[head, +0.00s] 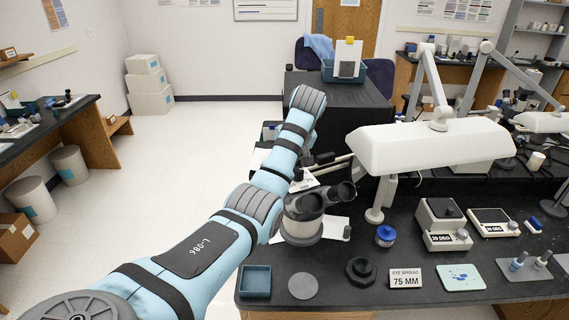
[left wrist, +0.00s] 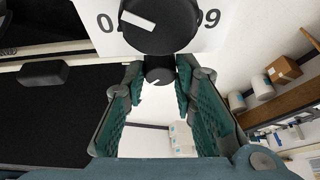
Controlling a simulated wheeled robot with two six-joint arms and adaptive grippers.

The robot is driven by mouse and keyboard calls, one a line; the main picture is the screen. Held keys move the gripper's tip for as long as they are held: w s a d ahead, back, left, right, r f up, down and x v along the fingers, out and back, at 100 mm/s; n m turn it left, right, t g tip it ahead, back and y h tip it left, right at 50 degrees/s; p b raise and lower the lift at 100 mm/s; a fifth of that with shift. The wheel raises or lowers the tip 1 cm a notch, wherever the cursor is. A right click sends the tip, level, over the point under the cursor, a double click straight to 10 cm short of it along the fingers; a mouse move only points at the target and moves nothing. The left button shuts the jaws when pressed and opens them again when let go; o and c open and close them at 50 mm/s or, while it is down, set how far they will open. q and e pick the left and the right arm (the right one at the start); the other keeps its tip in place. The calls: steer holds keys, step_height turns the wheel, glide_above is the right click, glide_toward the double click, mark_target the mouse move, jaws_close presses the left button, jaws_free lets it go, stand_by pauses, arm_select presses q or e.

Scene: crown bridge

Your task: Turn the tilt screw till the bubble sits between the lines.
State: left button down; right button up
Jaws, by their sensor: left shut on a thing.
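In the left wrist view, my left gripper (left wrist: 157,92) has its teal fingers on both sides of a small dark knob (left wrist: 158,70) with a white mark. I take this knob as the tilt screw. A larger black knob (left wrist: 160,25) with a white line stands just beyond it, in front of a white plate (left wrist: 97,22) with digits, partly cut off by the frame. In the head view, my left arm reaches over the bench to beside a grey instrument with dark eyepieces (head: 304,222). My arm hides most of the gripper there. I cannot make out the bubble or its lines.
A white lamp head (head: 430,145) hangs over the bench right of the instrument. A blue-lidded jar (head: 385,236), a dark round part (head: 361,270), an "EYE SPREAD 75 MM" card (head: 405,278) and a blue tray (head: 256,282) lie nearby.

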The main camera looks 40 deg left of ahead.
stand_by(0.3)
arm_select(q)
steer(key=c, duration=1.6)
jaws_free()
steer(key=shift+w, duration=0.1)
steer(key=shift+d, duration=0.1)
step_height(320, 180, up, 10)
